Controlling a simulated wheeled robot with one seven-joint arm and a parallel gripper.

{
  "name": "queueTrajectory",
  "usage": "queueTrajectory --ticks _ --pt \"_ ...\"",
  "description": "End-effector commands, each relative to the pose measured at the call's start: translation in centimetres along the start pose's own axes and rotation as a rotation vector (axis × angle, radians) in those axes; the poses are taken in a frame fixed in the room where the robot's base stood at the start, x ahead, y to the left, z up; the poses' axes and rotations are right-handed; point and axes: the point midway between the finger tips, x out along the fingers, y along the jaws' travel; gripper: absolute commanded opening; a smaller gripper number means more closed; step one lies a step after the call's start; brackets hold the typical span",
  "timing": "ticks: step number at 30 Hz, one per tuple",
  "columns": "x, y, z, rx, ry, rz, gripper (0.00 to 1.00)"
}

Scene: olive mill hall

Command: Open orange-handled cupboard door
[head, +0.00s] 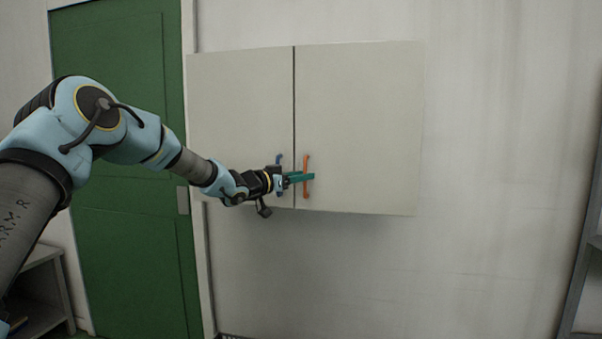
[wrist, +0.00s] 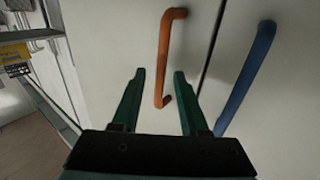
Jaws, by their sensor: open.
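A white wall cupboard has two doors. The right door (head: 360,120) carries an upright orange handle (head: 306,162), and the left door (head: 240,115) carries a blue handle (head: 279,160). Both doors look shut. My gripper (head: 312,176) is at the orange handle's height, its green fingers open. In the wrist view my gripper (wrist: 160,73) has the lower part of the orange handle (wrist: 165,60) between its fingertips, with no clear contact. The blue handle (wrist: 247,75) lies just right of the fingers there. My gripper hides part of the blue handle in the head view.
A green door (head: 120,120) stands left of the cupboard, behind my arm. Grey shelving (head: 582,270) is at the far right edge and a low shelf unit (head: 42,285) at lower left. The wall below the cupboard is clear.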

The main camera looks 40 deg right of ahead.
Motion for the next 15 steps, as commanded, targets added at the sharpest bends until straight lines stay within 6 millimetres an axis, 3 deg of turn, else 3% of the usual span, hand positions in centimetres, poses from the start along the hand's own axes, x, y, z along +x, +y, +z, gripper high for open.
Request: queueTrajectory --ticks 8,15 --pt "0.13 -0.02 0.02 0.0 0.0 0.0 0.44" --pt "0.12 -0.03 0.02 0.0 0.0 -0.001 0.18"
